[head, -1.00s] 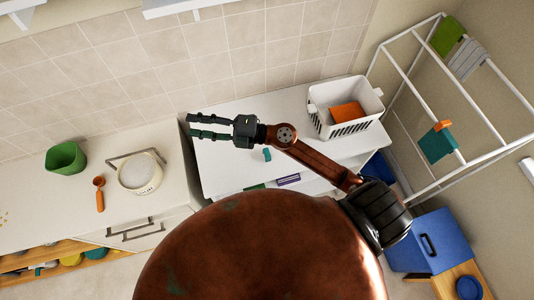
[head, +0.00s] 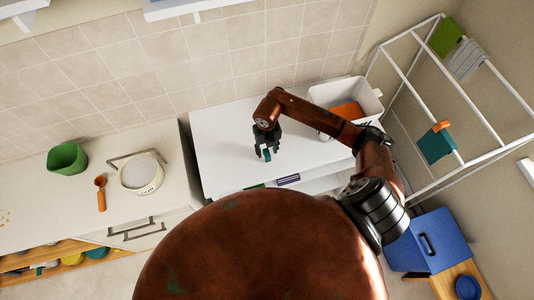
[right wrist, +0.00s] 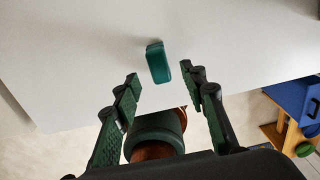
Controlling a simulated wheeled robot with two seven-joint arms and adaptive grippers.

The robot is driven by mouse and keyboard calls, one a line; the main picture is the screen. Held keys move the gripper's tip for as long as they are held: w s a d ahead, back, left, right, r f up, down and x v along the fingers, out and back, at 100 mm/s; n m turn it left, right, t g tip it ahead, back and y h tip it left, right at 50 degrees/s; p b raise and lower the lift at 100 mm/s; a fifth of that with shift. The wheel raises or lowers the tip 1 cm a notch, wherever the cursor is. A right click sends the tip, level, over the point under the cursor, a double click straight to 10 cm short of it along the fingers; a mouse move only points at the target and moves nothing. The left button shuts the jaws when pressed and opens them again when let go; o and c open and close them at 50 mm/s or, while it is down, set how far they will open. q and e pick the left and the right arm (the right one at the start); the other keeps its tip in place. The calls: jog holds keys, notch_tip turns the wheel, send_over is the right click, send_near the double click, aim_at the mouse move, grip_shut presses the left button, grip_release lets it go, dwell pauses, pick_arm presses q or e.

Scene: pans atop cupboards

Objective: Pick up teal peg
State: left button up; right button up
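The teal peg (right wrist: 158,64) stands on the white cupboard top, near its front edge. In the right wrist view it is just beyond the gap between the fingertips. In the head view the peg (head: 266,156) shows small, close to the fingers. My right gripper (head: 267,154) points down over the cupboard top at the peg. In the right wrist view its two fingers (right wrist: 166,84) are spread apart with nothing between them. My left gripper does not show in either view.
A white basket (head: 350,100) with an orange item stands at the cupboard's right end. A white rack (head: 470,90) is at the right. On the left counter are a green container (head: 67,159) and a cream pot (head: 141,174). The cupboard top (head: 220,140) left of my gripper is clear.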

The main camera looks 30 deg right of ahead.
aim_at(267, 154)
notch_tip(267, 154, down, 4)
jog(key=shift+s+f+p, duration=0.1)
jog(key=shift+f+p, duration=0.1)
jog(key=shift+p, duration=0.6)
jog(key=shift+f, duration=0.35)
jog(key=shift+c, duration=0.3)
jog(key=c, duration=1)
jog(key=shift+r, duration=0.1)
